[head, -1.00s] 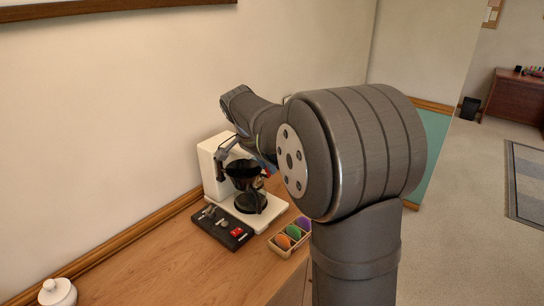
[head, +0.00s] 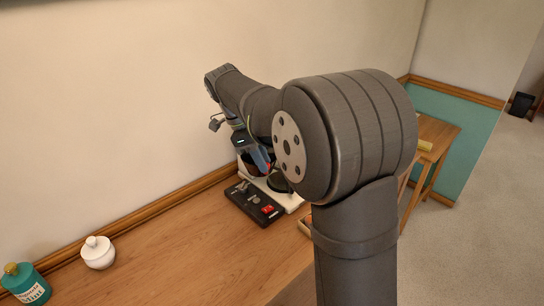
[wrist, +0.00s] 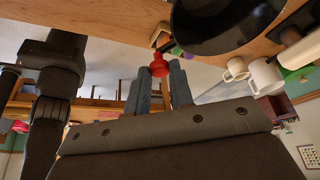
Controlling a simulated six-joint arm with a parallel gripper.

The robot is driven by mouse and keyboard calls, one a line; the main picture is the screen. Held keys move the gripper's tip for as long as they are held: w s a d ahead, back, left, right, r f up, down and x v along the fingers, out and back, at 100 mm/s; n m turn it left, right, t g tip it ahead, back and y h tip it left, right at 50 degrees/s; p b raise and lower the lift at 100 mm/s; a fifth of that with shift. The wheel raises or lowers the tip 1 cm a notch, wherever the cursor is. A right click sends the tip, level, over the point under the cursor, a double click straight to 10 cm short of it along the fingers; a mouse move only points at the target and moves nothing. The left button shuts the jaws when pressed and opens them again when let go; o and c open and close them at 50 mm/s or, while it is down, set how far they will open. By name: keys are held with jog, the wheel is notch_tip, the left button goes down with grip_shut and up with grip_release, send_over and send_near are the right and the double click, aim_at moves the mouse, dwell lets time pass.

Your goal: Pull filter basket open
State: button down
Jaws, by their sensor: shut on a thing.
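In the head view my gripper (head: 254,150) is over the coffee maker, and my arm hides most of the machine. The white base of the coffee maker (head: 292,203) shows below it. In the wrist view my gripper (wrist: 160,82) has its two grey fingers a little apart, with a red knob-like thing (wrist: 158,64) at their tips. They are shut on this red thing. A large black round bowl (wrist: 225,22), perhaps the filter basket, is at the top, right of the fingers. Whether the red thing joins it cannot be told.
A white lidded pot (head: 98,252) and a teal jar (head: 24,284) stand at left. White mugs (wrist: 264,76) show in the wrist view. The counter's middle is clear.

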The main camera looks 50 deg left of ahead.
jog(key=shift+s+a+m, duration=0.25)
jog(key=shift+s+m, duration=0.05)
jog(key=c, duration=1.3)
grip_release()
jog(key=shift+o, duration=0.2)
jog(key=shift+r, duration=0.1)
jog(key=v, duration=1.2)
jog(key=shift+w, duration=0.15)
